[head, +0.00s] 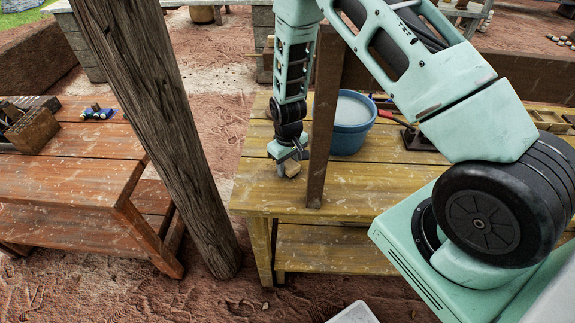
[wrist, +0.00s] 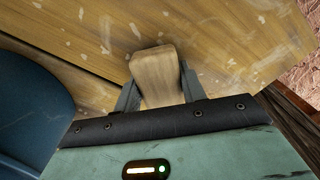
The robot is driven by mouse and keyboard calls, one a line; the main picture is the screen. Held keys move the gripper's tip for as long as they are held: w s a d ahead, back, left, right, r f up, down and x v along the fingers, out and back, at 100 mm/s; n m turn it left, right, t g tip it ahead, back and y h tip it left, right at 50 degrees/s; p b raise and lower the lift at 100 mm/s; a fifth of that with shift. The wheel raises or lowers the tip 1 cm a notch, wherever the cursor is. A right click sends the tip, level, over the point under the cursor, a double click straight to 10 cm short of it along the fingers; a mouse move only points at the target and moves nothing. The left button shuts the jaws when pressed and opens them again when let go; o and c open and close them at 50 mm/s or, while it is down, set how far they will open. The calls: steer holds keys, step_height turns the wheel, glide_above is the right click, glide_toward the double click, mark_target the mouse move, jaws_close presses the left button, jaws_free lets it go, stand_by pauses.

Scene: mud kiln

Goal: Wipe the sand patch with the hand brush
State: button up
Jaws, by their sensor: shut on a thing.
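My gripper (wrist: 158,88) is shut on a pale wooden block-like piece (wrist: 155,72), which I take to be the hand brush; no bristles show. In the head view the same piece (head: 291,168) sits at the tip of my gripper (head: 289,160), low over the left part of the yellow wooden table (head: 370,190). I cannot tell whether it touches the tabletop. Pale flecks and smears lie across the tabletop in the wrist view (wrist: 225,45); I cannot make out a distinct sand patch.
A blue bucket (head: 350,140) with pale contents stands just right of my gripper; its side also shows in the wrist view (wrist: 30,115). A thin dark post (head: 322,120) rises in front of the table. A thick wooden post (head: 160,130) leans left. An orange table (head: 70,180) stands further left.

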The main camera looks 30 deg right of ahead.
step_height(320, 180, up, 4)
steer(key=shift+a+f+p, duration=0.15)
steer(key=shift+p, duration=0.3)
steer(key=shift+r+p, duration=1.6)
steer(key=shift+r, duration=0.8)
